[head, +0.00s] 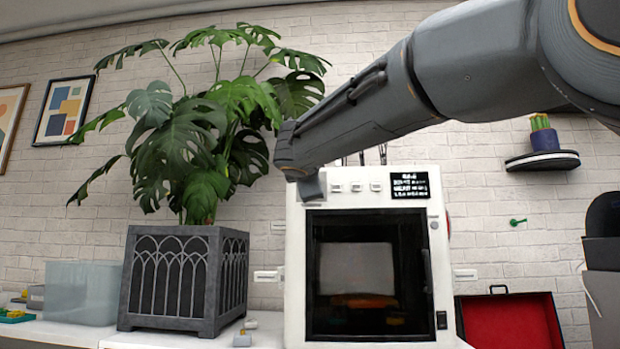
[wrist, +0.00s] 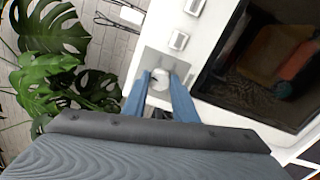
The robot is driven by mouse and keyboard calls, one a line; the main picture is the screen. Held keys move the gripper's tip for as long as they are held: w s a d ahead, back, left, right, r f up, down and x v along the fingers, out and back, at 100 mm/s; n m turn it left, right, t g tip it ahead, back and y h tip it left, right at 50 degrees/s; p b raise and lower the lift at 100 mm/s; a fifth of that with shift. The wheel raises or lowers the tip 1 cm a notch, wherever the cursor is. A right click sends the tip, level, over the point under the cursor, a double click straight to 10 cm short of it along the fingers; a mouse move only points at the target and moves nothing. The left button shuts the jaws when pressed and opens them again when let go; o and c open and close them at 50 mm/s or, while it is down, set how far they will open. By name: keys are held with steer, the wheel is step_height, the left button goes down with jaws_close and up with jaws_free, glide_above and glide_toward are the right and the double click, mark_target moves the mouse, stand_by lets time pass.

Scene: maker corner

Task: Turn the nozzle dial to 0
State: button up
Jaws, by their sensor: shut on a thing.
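The white machine (head: 295,270) stands on the counter with a dark-windowed door. In the wrist view a round pale knob, apparently the nozzle dial (wrist: 160,77), sits on a grey plate on its front panel. My gripper (wrist: 160,88) has its two blue fingers shut on the knob, one on each side. In the head view my gripper (head: 313,187) is at the upper left of the machine's front, and my arm hides the dial there. The dial's marks and pointer cannot be read.
Small white buttons (head: 355,186) and a black display (head: 410,185) lie right of the gripper. A large potted monstera (head: 195,140) stands close on the left, its leaves near my arm. A red open case (head: 505,320) lies right of the machine.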

steer(key=shift+n+p, duration=0.75)
steer(key=shift+n, duration=0.75)
steer(key=o, duration=1)
steer(key=shift+o, duration=0.2)
steer(key=shift+s, duration=0.1)
steer(key=s, duration=0.7)
steer(key=shift+s+a+p, duration=0.15)
steer(key=shift+s+p, duration=0.15)
steer(key=shift+s, duration=0.05)
